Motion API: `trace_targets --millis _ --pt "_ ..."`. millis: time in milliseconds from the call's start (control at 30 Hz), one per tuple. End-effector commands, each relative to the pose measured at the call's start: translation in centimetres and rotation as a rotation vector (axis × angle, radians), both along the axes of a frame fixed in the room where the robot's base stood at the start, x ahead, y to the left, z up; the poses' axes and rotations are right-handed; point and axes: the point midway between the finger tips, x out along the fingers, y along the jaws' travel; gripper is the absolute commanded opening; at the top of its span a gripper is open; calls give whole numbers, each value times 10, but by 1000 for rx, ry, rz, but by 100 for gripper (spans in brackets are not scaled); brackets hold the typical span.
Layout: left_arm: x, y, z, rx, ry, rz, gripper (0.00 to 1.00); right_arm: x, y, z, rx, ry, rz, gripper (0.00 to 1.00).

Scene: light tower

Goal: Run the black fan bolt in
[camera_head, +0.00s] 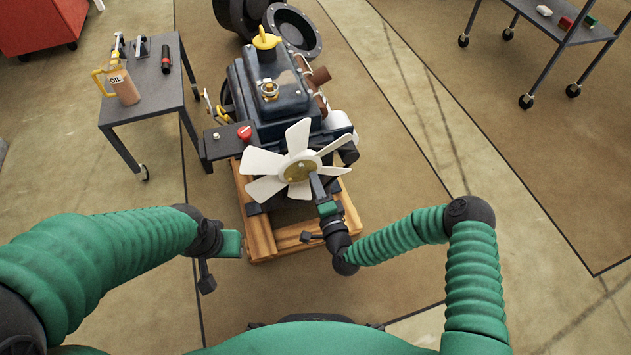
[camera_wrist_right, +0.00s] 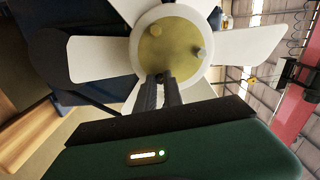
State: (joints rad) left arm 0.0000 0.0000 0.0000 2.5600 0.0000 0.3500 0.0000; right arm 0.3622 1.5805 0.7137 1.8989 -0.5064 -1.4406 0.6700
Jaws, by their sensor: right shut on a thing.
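The white fan (camera_head: 298,165) with its brass-coloured hub stands upright at the front of the engine; its hub (camera_wrist_right: 180,35) fills the upper middle of the right wrist view. A grey bolt head (camera_wrist_right: 198,53) and a small brass-coloured stud (camera_wrist_right: 157,30) show on the hub. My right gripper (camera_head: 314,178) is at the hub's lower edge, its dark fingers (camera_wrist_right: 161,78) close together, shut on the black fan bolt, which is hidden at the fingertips. I cannot tell how deep the bolt sits. My left gripper (camera_head: 240,243) is low at the left, away from the fan; its fingers are unclear.
The engine (camera_head: 275,95) rests on a wooden pallet (camera_head: 262,238). A grey side table (camera_head: 150,95) with an oil jug (camera_head: 122,85) and tools stands to the left. A wheeled cart (camera_head: 560,30) is at the far right. The floor right of the engine is clear.

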Motion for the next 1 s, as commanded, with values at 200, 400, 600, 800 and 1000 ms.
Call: trace_targets --millis 200,400,600,800,1000 --pt "0 0 -1 0 0 0 36 -2 -2 -7 190 78 -3 0" --pt "0 0 -3 0 0 0 36 -2 -2 -8 371 137 -5 0" --pt "0 0 -7 0 0 0 36 -2 -2 -9 550 197 -6 0" --pt "0 0 -13 0 0 0 36 -2 -2 -9 733 256 -8 0" --pt "0 0 -20 0 0 0 36 -2 -1 -10 913 316 -8 0"
